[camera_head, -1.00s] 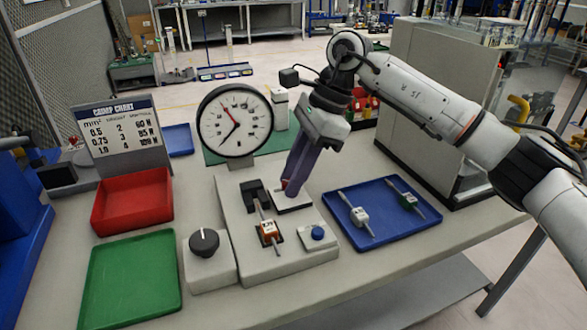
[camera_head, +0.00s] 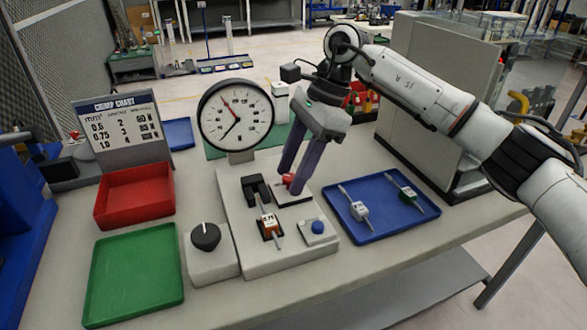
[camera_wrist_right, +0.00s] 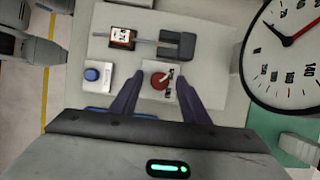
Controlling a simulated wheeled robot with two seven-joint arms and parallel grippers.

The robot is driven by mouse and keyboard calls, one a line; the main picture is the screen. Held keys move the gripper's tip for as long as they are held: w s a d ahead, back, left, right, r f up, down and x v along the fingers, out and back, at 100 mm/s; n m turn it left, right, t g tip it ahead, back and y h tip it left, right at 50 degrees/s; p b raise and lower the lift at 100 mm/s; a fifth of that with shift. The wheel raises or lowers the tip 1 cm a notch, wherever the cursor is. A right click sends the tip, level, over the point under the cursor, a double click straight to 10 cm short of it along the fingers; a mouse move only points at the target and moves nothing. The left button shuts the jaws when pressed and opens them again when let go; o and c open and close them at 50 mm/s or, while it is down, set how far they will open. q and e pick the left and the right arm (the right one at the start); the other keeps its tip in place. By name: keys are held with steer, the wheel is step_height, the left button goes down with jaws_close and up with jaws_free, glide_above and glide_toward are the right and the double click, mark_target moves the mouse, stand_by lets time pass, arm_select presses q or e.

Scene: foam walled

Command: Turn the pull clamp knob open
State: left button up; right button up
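A small red knob (camera_head: 288,180) sits on a pale square plate on the light grey test fixture, behind the blue button. In the right wrist view the red knob (camera_wrist_right: 160,80) shows between my two fingers, with dark lettering beside it. My right gripper (camera_head: 289,184) is open, its purple fingers pointing down on either side of the knob. In the wrist view there is a gap on both sides of the knob, so the gripper (camera_wrist_right: 158,76) is not closed on it. A black clamp block (camera_head: 255,188) holds one end of an orange-and-white labelled piece (camera_head: 270,227). My left gripper is not in view.
A round gauge (camera_head: 236,117) stands close behind the fixture. A black dial (camera_head: 205,237) is on a box at its left. A blue tray (camera_head: 375,226) with two labelled pieces lies right. Red (camera_head: 134,211) and green (camera_head: 132,300) trays lie left.

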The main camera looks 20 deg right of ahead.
steer(key=v, duration=1)
steer(key=shift+r, duration=0.15)
